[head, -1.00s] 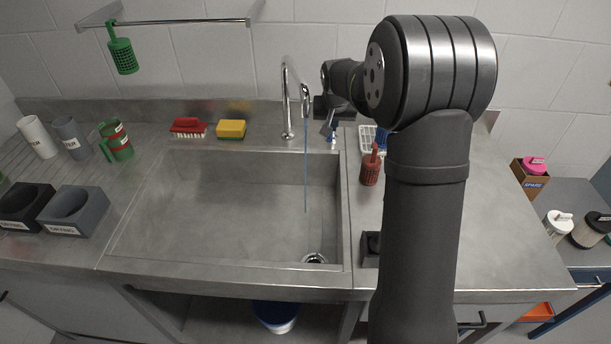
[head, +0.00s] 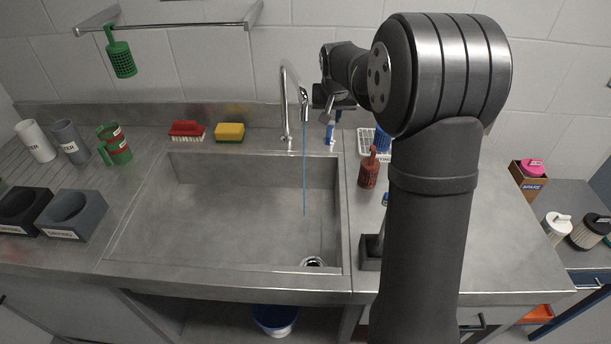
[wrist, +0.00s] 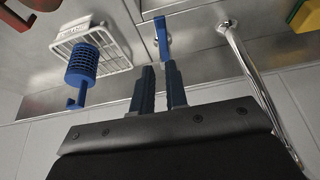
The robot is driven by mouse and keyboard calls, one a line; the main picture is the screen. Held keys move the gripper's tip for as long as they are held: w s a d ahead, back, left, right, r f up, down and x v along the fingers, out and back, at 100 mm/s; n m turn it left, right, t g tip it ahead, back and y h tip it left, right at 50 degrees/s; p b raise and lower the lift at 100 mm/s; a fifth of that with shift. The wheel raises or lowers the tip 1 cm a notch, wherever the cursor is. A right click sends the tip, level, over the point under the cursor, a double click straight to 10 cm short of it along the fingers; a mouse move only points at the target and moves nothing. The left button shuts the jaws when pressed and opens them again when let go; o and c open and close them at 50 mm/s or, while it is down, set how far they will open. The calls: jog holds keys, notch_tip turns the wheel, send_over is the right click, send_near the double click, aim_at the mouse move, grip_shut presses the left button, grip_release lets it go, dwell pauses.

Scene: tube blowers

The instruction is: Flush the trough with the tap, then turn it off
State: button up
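The steel trough (head: 230,215) is a sink in the counter, with a round drain (head: 313,262) at its front right. The curved tap (head: 287,105) stands behind it. A thin blue stream of water (head: 305,170) falls from its spout into the trough. A small blue handle (head: 330,134) stands on the counter right of the tap; it also shows in the wrist view (wrist: 161,38). My gripper (wrist: 159,72) is open and empty, its fingers apart and pointing towards the blue handle without visibly touching it. In the head view my arm partly hides the gripper.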

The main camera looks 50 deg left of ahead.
aim_at(329, 133)
jog(key=o, duration=0.3)
jog(key=shift+s+r+m, duration=0.2)
jog(key=shift+s+m, duration=0.1)
jog(key=shift+s, duration=0.2)
jog(key=shift+m, duration=0.3)
jog(key=x, duration=0.7)
jog(key=shift+s+d, duration=0.2)
jog(key=shift+s, duration=0.05)
grip_shut()
